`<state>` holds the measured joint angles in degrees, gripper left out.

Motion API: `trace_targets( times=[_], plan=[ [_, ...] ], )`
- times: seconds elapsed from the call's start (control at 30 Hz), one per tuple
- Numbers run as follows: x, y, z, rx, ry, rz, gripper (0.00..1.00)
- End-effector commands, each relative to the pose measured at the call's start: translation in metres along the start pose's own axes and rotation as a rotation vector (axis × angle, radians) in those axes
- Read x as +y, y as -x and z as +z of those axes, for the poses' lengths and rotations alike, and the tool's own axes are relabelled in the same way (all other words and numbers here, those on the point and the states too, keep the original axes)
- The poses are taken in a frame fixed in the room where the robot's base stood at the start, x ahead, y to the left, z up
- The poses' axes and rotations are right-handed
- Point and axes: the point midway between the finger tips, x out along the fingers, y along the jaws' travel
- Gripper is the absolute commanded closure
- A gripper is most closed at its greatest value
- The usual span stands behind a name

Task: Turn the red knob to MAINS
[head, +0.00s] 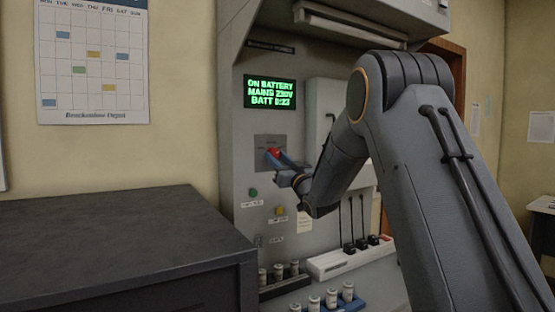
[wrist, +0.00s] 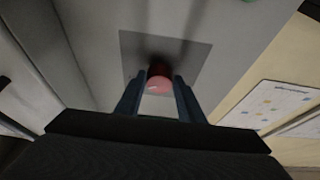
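The red knob (head: 273,152) sits on a grey square plate (head: 262,142) on the console front, below the green-lit display (head: 270,92). The display reads ON BATTERY, MAINS 230V, BATT 0:23. My gripper (head: 279,159) is at the knob, its blue fingers on either side of it. In the wrist view the knob (wrist: 159,80) fills the space between the two fingertips (wrist: 160,84), with no clear gap at either side. Position markings around the knob are not readable, and my fingers hide part of it.
A green button (head: 253,192) and a yellow button (head: 279,211) lie below the knob. A dark cabinet (head: 120,240) stands at the front left. A white strip with plugs (head: 340,261) and several small cylinders (head: 331,298) are on the console's lower ledge.

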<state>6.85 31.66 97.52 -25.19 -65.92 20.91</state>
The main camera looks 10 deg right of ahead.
Motion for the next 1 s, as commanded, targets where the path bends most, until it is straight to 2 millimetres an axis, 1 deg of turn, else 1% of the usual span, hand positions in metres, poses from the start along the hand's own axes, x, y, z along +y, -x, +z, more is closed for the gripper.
trace_targets(
  times=[0.03, 0.1, 0.13, 0.37, 0.57, 0.77, 1.0],
  plan=[
    [0.0001, 0.0001, -0.0001, 0.0, 0.0, 0.0, 0.74],
    [0.0001, 0.0001, -0.0001, 0.0, 0.0, 0.0, 0.86],
    [0.0001, 0.0001, -0.0001, 0.0, 0.0, 0.0, 0.89],
    [0.0009, 0.0004, 0.0004, 0.001, 0.016, -0.006, 0.89],
    [0.0028, 0.0009, 0.0023, 0.002, 0.088, -0.035, 0.89],
    [0.0053, 0.0009, 0.003, 0.002, 0.227, -0.091, 0.89],
    [0.008, 0.0006, 0.0019, 0.002, 0.437, -0.178, 0.89]
  ],
)
